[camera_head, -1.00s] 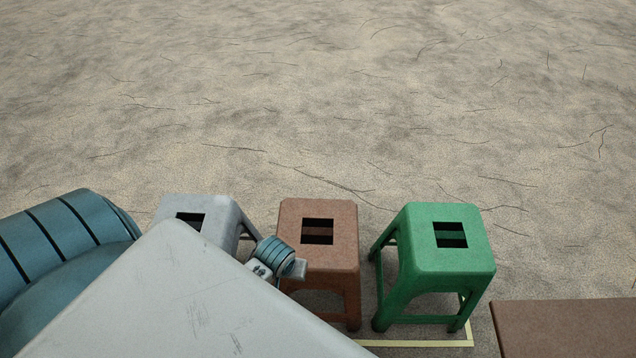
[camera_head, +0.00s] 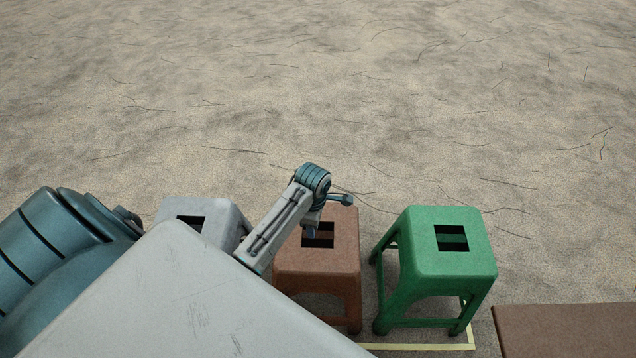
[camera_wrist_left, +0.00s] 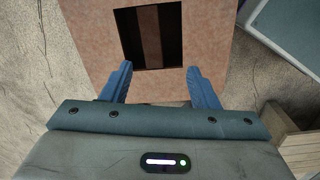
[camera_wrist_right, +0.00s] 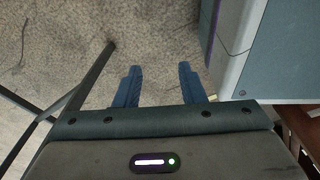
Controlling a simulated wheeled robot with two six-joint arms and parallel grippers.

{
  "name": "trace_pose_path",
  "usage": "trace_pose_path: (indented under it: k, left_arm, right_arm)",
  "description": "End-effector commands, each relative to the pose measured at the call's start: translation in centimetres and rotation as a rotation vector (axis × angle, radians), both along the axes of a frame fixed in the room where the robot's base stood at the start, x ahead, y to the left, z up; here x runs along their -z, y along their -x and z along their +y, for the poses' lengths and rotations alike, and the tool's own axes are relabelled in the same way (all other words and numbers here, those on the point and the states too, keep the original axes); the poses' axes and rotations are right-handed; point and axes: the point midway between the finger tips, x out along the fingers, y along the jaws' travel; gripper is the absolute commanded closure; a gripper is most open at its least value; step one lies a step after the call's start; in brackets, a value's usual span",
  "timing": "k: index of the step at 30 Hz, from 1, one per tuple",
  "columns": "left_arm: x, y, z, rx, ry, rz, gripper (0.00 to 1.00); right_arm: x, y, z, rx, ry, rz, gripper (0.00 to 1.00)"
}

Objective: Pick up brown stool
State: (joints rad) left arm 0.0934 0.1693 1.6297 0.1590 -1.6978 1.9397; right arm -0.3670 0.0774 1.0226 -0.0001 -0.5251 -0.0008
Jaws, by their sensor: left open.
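The brown stool (camera_head: 318,262) stands upright on the ground between a grey stool and a green stool in the head view, with a square hole in its seat. My left arm reaches over it, and my left gripper (camera_head: 312,232) points down at the hole. In the left wrist view the gripper (camera_wrist_left: 158,85) is open, its fingers apart over the seat (camera_wrist_left: 90,40) with the hole (camera_wrist_left: 152,38) just ahead. Nothing is between the fingers. My right gripper (camera_wrist_right: 158,85) is open and empty above bare ground in the right wrist view.
The grey stool (camera_head: 228,222) stands close on the left and the green stool (camera_head: 420,262) close on the right. A yellow line (camera_head: 420,347) runs on the ground in front. A brown surface (camera_head: 570,328) is at the lower right. Open sandy ground lies beyond.

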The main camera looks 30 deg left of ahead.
Motion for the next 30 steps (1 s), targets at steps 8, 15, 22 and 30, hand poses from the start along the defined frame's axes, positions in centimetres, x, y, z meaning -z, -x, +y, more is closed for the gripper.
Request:
trace_pose_path:
  k: [8, 15, 22, 30]
  left_arm:
    - [1.4, -1.9, 0.4, -0.193, 0.014, 0.027, 0.45]
    - [5.0, -1.9, 0.4, -0.192, 0.013, 0.026, 0.45]
    - [6.8, -1.8, 0.1, -0.19, 0.015, 0.026, 0.45]
    - [10.5, -1.9, -0.1, -0.19, 0.012, 0.025, 0.45]
  right_arm:
    - [0.3, 0.4, 0.1, 0.002, -0.002, 0.012, 0.64]
    - [-0.5, -0.8, -0.5, -0.004, 0.008, 0.002, 0.64]
    - [-1.0, -1.4, -1.1, -0.007, 0.015, -0.005, 0.64]
    - [-0.8, -0.4, -0.8, -0.006, 0.012, 0.015, 0.64]
